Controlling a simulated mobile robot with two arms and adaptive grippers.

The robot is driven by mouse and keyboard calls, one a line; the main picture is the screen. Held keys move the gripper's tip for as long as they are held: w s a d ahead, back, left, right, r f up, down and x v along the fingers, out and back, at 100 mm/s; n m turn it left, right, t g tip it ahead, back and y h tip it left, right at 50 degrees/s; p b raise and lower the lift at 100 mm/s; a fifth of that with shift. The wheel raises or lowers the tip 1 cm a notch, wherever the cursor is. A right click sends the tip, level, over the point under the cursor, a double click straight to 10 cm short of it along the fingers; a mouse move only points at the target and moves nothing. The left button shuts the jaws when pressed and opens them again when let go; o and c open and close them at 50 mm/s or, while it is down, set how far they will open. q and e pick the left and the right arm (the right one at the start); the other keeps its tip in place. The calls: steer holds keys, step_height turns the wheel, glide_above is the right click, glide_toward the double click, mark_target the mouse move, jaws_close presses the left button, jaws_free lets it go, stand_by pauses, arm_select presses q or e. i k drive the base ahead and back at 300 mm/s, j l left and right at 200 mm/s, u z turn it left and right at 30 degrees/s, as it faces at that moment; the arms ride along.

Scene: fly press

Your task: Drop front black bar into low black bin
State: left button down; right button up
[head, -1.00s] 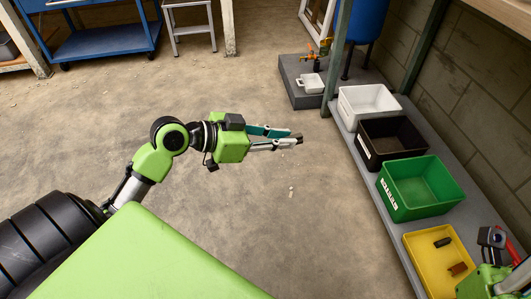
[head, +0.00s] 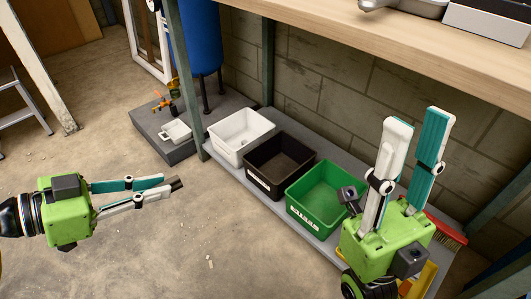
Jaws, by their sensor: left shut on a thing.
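My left gripper (head: 165,189) is shut on a small dark bar (head: 177,184), held at its fingertips above the bare concrete floor. The low black bin (head: 272,189) stands on the grey low shelf, to the right of my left gripper and apart from it. It has a white label on its front, and the part of its inside that shows looks empty. My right gripper (head: 418,118) is at the right with its fingers pointing up, spread apart and empty. It hides part of the shelf's near end.
A white bin (head: 222,150) and a green bin (head: 300,213) flank the black bin. A yellow tray (head: 428,284) is mostly hidden behind my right gripper. A red brush (head: 447,231) lies nearby. A wooden bench top (head: 340,38) overhangs the shelf, with a green-grey post (head: 186,90) at its left.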

mark_target(274, 174)
steer(key=i+j+z, duration=0.15)
steer(key=z, duration=0.2)
steer(key=i+j+z, duration=0.2)
steer(key=z, duration=0.15)
steer(key=i+j+z, duration=0.1)
steer(key=j+z, duration=0.2)
steer(key=z, duration=0.5)
